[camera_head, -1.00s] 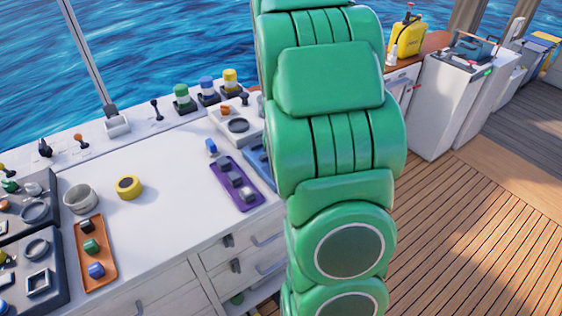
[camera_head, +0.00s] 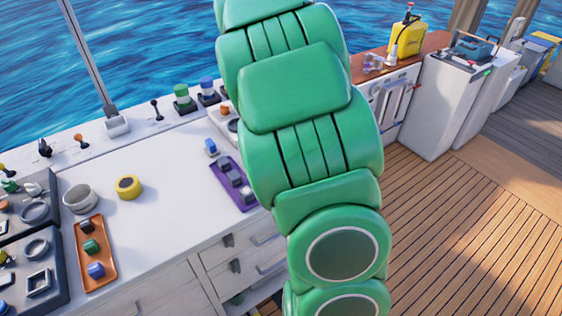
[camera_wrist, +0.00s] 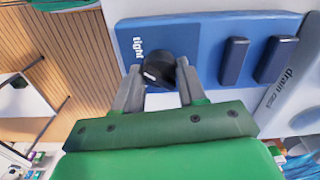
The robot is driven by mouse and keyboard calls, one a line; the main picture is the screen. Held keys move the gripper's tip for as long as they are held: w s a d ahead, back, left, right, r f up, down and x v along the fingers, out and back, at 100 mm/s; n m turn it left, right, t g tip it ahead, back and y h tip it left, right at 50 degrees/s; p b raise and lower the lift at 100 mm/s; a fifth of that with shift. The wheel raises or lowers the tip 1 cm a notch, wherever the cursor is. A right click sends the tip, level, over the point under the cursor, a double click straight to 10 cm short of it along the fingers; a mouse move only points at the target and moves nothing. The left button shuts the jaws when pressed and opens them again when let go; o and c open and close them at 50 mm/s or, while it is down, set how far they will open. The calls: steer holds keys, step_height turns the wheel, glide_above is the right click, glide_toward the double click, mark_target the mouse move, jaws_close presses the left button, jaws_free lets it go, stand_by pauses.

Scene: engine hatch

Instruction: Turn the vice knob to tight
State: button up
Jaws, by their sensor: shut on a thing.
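The vice knob (camera_wrist: 158,70) is a dark round knob on a blue panel (camera_wrist: 200,35), seen in the wrist view. The word "tight" is printed on the panel just left of the knob. My gripper (camera_wrist: 158,80) is shut on the knob, with one grey finger on each side of it. The knob has a pale mark on its near side; its exact angle is hard to tell. In the head view my green arm hides the gripper and the knob.
Two dark blue blocks (camera_wrist: 234,60) stand on the blue panel right of the knob. A grey panel marked "drain" (camera_wrist: 290,90) lies further right. In the head view, a purple tray (camera_head: 234,184) and an orange tray (camera_head: 95,255) lie on the white counter (camera_head: 165,220).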

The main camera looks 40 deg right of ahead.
steer(key=shift+m, duration=0.3)
stand_by(0.4)
steer(key=o, duration=1.1)
steer(key=shift+c, duration=0.2)
step_height(320, 180, up, 7)
steer(key=shift+f, duration=0.1)
steer(key=shift+r, duration=0.5)
